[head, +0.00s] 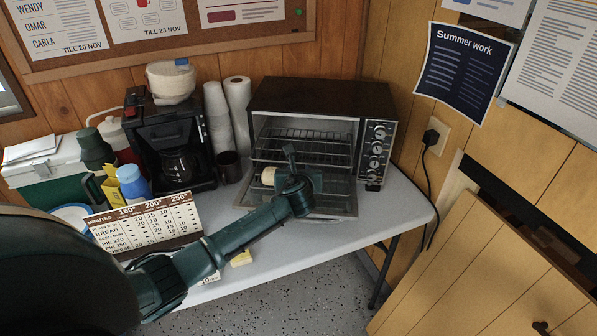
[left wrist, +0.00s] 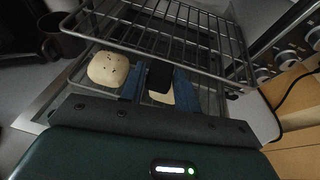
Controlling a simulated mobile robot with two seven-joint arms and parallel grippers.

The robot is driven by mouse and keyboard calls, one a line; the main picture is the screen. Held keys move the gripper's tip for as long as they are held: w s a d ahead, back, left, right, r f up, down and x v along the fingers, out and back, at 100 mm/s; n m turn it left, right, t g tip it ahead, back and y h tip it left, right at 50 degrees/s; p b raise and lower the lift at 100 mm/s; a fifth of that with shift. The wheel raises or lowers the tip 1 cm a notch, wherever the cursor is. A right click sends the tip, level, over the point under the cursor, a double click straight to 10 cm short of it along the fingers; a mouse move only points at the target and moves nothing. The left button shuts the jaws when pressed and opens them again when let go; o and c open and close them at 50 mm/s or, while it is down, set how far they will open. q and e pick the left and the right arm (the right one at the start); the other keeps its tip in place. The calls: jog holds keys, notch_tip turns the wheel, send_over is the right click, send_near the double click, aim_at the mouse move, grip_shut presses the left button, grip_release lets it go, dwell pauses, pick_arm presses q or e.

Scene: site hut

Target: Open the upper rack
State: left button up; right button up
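The black toaster oven (head: 322,97) stands on the table with its glass door (head: 325,206) folded down. Its upper rack (head: 305,143), a wire grid, shows in the open front and crosses the top of the left wrist view (left wrist: 180,35). My left gripper (head: 290,158) is at the oven's mouth, in front of the rack. In the left wrist view its blue fingers (left wrist: 159,82) stand apart, close to the rack's front wires; I cannot tell whether they touch. A pale round bun (head: 268,176) lies left of the gripper, and a pale piece shows between the fingers. My right gripper is not in view.
Left of the oven stand paper cups (head: 217,115), a paper roll (head: 238,110), a dark mug (head: 229,166) and a coffee maker (head: 175,145). A baking-time card (head: 145,224) stands in front of them. The wall is close on the right. The table (head: 398,212) is clear at its right front.

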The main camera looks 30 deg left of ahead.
pick_arm(q)
jog(key=o, duration=0.4)
jog(key=shift+s+r, duration=0.1)
jog(key=p+v, duration=0.1)
jog(key=v, duration=1.2)
jog(key=shift+d, duration=0.1)
jog(key=s+d+f+n+g+h, duration=0.2)
jog(key=s+d+f+n+h, duration=0.5)
jog(key=s+f+n, duration=0.4)
jog(key=s+d+f+n+h, duration=0.1)
jog(key=s+d+f+n, duration=0.1)
jog(key=s+n, duration=0.3)
jog(key=s+d+f+n+h, duration=0.1)
jog(key=s+d+f+n, duration=0.1)
jog(key=s+n, duration=0.4)
jog(key=f+n, duration=0.1)
jog(key=n, duration=0.4)
jog(key=shift+s+d+f+n, duration=0.15)
jog(key=shift+s+f+n, duration=0.1)
jog(key=shift+f+n, duration=0.15)
